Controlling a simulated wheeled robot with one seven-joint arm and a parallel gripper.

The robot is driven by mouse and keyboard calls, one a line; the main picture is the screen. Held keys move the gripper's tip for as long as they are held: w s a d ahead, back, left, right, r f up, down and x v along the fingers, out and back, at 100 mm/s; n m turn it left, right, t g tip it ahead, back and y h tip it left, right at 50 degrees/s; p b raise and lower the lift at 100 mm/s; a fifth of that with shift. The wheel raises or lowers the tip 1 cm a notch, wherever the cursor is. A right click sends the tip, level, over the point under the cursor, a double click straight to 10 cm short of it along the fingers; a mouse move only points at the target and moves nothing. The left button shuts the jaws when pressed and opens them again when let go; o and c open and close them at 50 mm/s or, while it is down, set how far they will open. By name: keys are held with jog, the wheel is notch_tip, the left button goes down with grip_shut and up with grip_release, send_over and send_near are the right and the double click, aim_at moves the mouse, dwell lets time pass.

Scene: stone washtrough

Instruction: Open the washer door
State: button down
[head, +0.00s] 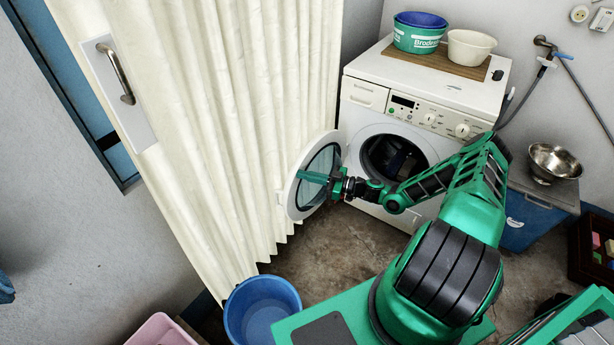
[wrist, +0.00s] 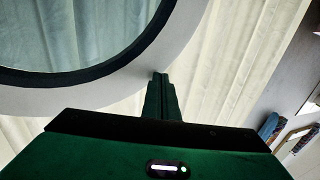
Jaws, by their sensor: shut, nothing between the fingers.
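The white washer (head: 455,95) stands against the back wall. Its round door (head: 292,200), a white ring with dark-rimmed glass, is swung wide open to the left, close to the cream curtain. The drum opening (head: 395,157) is exposed, with dark contents inside. My gripper (head: 302,176) is shut and empty, in front of the inner face of the door. In the wrist view the shut fingers (wrist: 160,80) reach to the white door ring (wrist: 185,50); I cannot tell whether they touch it.
The pleated curtain (head: 230,90) hangs behind the door. A blue bucket (head: 262,310) stands on the floor in front. Two basins sit on the washer top. A blue bin (head: 525,222) with a metal bowl (head: 553,160) stands at right. Some floor between bucket and washer is clear.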

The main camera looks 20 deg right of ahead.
jog(key=shift+s, duration=0.1)
jog(key=v, duration=1)
jog(key=shift+s+d, duration=0.15)
jog(key=shift+d, duration=0.2)
jog(key=s+d+r+m+g+h, duration=0.1)
jog(key=s+r+m+g+h, duration=0.5)
jog(key=s+r, duration=0.85)
jog(key=s+r+m+g+h, duration=0.6)
jog(key=s+r, duration=0.5)
jog(key=r, duration=0.7)
jog(key=s+a+r+m+h, duration=0.1)
jog(key=s+r+m, duration=0.3)
jog(key=s, duration=0.6)
jog(key=shift+a+r, duration=0.25)
jog(key=shift+r, duration=0.1)
